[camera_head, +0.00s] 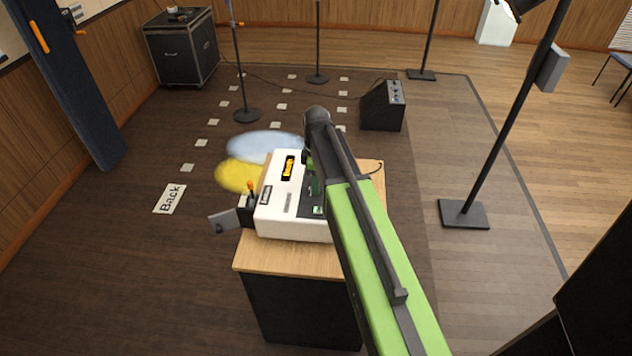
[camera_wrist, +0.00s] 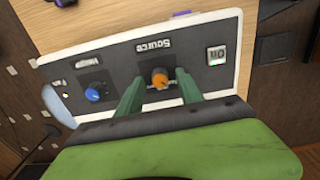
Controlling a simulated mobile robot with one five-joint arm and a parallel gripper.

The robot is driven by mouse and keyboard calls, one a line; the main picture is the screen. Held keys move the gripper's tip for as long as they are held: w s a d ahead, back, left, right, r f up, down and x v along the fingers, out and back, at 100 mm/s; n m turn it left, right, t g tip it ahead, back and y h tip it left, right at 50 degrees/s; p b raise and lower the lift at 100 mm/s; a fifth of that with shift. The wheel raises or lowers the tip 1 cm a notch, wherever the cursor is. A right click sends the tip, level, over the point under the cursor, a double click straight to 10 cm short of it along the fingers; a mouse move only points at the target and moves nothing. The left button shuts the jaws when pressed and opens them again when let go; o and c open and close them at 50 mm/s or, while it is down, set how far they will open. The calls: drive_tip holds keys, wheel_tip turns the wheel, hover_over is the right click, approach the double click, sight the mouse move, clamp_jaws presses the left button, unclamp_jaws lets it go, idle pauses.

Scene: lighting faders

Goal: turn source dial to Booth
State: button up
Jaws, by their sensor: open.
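The source dial (camera_wrist: 160,78) is an orange knob under a label reading "Source" in the wrist view. It sits on the dark panel of a white console (camera_head: 270,215). My gripper (camera_wrist: 158,88) is open, with one green finger on each side of the orange dial; I cannot tell whether they touch it. In the head view my arm hides the dial and most of the panel. The dial's pointer setting is too small to read.
A blue knob (camera_wrist: 95,93) marked "Height" and a lit "On" switch (camera_wrist: 216,56) flank the dial. The console stands on a wooden-topped cabinet (camera_head: 290,262). A lever (camera_head: 250,188) projects at its left side. Stands and a black monitor box (camera_head: 382,106) stand behind.

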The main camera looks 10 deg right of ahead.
wheel_tip(320, 180, up, 17)
drive_tip(key=p, duration=1.7)
drive_tip(key=shift+r, duration=0.2)
drive_tip(key=s+f+m+b, duration=0.1)
drive_tip(key=s+f+b, duration=0.2)
drive_tip(key=f+b, duration=0.2)
drive_tip(key=s+f+m+b, duration=0.2)
drive_tip(key=s+f+b, duration=0.2)
drive_tip(key=f+b, duration=0.1)
drive_tip(key=s+f+m+b, duration=0.2)
drive_tip(key=s+f+b, duration=0.1)
drive_tip(key=f+b, duration=0.2)
drive_tip(key=shift+s+d+f, duration=0.2)
drive_tip(key=shift+s+f, duration=0.05)
drive_tip(key=shift+f, duration=0.05)
drive_tip(key=s+m, duration=0.1)
drive_tip(key=m, duration=0.2)
drive_tip(key=s+m, duration=0.2)
drive_tip(key=m, duration=0.1)
drive_tip(key=s+m, duration=0.1)
drive_tip(key=m, duration=0.2)
drive_tip(key=shift+s+m+b, duration=0.15)
drive_tip(key=shift+m+b, duration=0.15)
